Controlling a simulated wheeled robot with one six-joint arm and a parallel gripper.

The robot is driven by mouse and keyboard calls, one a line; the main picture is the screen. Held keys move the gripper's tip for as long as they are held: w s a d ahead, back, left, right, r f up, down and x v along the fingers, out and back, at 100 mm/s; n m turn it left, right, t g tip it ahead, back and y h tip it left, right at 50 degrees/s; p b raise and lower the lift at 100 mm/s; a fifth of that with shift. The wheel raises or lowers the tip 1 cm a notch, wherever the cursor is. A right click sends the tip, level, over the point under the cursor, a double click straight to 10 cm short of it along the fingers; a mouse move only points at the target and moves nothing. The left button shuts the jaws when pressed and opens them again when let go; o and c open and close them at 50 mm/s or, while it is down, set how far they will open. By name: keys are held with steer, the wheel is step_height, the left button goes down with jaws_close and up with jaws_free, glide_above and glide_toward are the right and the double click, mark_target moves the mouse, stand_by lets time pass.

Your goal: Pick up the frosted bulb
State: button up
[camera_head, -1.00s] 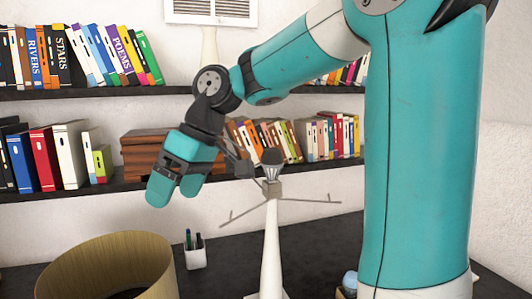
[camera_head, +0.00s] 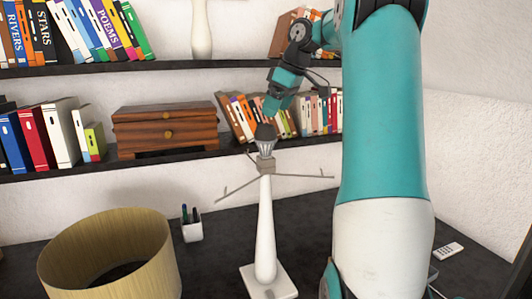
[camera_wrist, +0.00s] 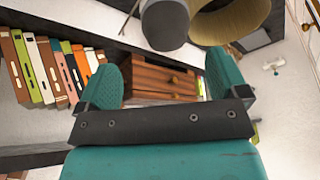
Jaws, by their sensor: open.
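A white lamp stand (camera_head: 266,230) stands on the dark desk, with thin arms spreading from its top. A bulb (camera_head: 266,147) with a dark grey top sits upright on the stand; I take it for the frosted bulb, though its finish is hard to judge. My gripper (camera_head: 272,106) is just above the bulb's top in the head view, seemingly apart from it; depth is unclear. In the wrist view my gripper (camera_wrist: 164,78) has its two teal fingers spread with nothing between them. The bulb's grey end (camera_wrist: 165,24) shows beyond the fingertips, at the upper edge.
A tan lampshade (camera_head: 110,250) stands on the desk at left. A pen cup (camera_head: 192,231) is beside it. Behind the lamp, shelves hold books (camera_head: 32,140) and a wooden box (camera_head: 165,131). A small remote (camera_head: 448,249) lies at right. The lamp's thin arms stick out sideways.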

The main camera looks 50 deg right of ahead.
mark_target(266, 134)
steer(key=x, duration=0.3)
steer(key=shift+w+a+f, duration=0.1)
steer(key=shift+f, duration=0.05)
steer(key=shift+s+a+x, duration=0.15)
steer(key=shift+x, duration=1.2)
steer(key=shift+s+a+x, duration=0.15)
steer(key=shift+x, duration=1.15)
steer(key=c, duration=1)
